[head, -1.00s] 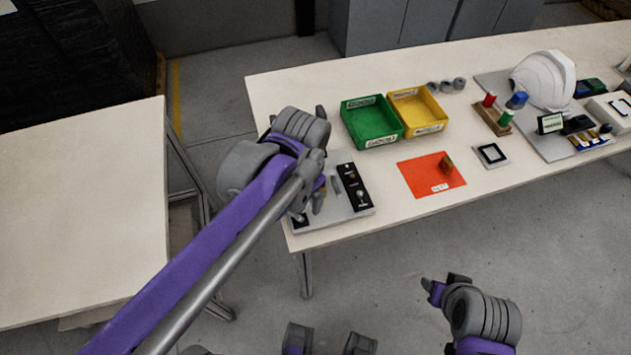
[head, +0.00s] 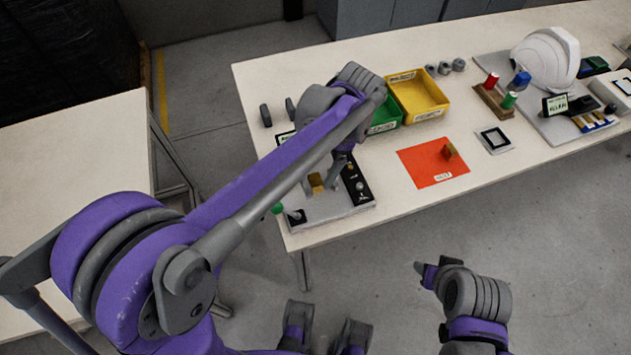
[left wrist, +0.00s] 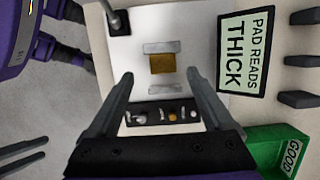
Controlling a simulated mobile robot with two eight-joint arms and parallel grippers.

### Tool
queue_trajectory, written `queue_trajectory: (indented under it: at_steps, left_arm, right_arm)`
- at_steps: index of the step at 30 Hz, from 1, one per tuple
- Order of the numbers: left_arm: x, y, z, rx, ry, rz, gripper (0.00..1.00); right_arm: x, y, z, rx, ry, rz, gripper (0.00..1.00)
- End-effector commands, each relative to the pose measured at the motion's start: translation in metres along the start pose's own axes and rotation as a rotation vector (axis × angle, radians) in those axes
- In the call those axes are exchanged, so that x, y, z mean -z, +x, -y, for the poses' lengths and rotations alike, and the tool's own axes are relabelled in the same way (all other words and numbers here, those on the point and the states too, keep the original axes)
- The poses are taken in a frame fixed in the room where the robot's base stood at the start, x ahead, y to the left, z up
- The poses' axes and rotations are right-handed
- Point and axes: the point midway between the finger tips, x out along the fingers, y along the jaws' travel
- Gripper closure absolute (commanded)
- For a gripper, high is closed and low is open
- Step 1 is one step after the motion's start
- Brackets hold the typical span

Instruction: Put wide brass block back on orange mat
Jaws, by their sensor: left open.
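A brass block (head: 316,183) sits on a pale grey plate (head: 335,211) at the table's left end. In the left wrist view this block (left wrist: 162,63) lies between two grey bars, apart from my fingers. My left gripper (left wrist: 161,80) is open and empty, with its fingertips either side of the block's line. In the head view my left gripper (head: 347,168) hangs above the plate.
A green bin (head: 386,118), partly hidden by my left arm, and a yellow bin (head: 419,96) stand behind the plate and mat. A sign reading "PAD READS THICK" (left wrist: 247,50) is beside the plate. A black-framed square (head: 495,140) lies right of the mat.

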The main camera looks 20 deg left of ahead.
Motion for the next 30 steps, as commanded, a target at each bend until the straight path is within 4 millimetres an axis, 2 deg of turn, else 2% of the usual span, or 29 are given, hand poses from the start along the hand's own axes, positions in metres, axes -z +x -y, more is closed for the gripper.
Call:
queue_trajectory:
  at_steps: [9, 18, 20, 30]
  left_arm:
    - [0.001, 0.044, 0.004, 0.000, -0.001, -0.001, 0.15]
    - [0.000, 0.049, 0.004, 0.000, -0.001, -0.001, 0.15]
    - [0.000, 0.049, 0.004, 0.000, -0.001, -0.001, 0.24]
    - [0.000, 0.049, 0.004, 0.000, -0.001, -0.001, 0.85]
  right_arm:
    - [-0.002, 0.003, 0.000, 0.000, 0.000, 0.001, 0.50]
    - [-0.002, 0.003, 0.000, 0.000, 0.000, 0.001, 0.50]
    - [-0.002, 0.003, 0.000, 0.000, 0.000, 0.001, 0.50]
    - [-0.002, 0.003, 0.000, 0.000, 0.000, 0.001, 0.50]
